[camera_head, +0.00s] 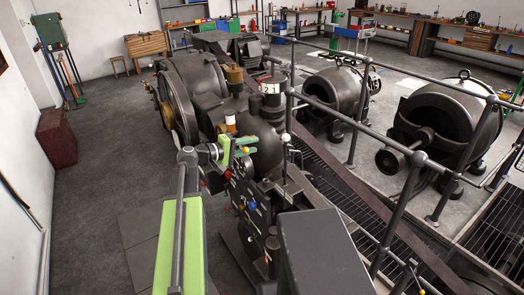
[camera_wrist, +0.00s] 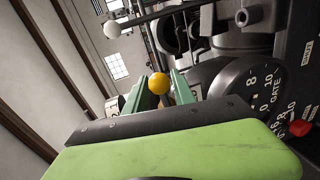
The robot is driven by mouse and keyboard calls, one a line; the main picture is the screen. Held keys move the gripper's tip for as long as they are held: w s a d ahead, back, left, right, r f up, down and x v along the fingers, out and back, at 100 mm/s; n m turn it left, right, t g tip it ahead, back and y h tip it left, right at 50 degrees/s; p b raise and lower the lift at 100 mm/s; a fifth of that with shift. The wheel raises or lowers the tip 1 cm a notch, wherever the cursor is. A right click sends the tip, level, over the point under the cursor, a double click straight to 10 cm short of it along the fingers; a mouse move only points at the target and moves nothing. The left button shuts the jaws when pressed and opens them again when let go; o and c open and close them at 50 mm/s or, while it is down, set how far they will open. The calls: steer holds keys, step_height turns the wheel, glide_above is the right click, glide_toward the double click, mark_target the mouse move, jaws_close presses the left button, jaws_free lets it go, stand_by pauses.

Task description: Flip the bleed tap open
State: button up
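My gripper (camera_head: 235,150) is over the dark machine's control panel (camera_head: 250,198) in the head view. In the wrist view my gripper's two green fingers (camera_wrist: 160,92) stand apart, with a yellow ball knob (camera_wrist: 159,83) showing in the gap between them. I cannot tell whether the knob is within the fingers' reach or just beyond them, and no contact is visible. No label marks the bleed tap, so I cannot tell whether this knob belongs to it. The knob's stem is hidden behind my gripper.
A dial marked GATE (camera_wrist: 262,95) and a red knob (camera_wrist: 300,127) sit right of the fingers. A white ball lever (camera_wrist: 112,30) is above; a white knob also shows in the head view (camera_head: 286,137). A railing (camera_head: 345,118) runs right; floor at left (camera_head: 100,190) is clear.

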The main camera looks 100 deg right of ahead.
steer(key=r+p+v, duration=0.1)
steer(key=p+v, duration=0.2)
steer(key=v, duration=1.4)
steer(key=shift+p, duration=0.35)
steer(key=shift+c, duration=0.3)
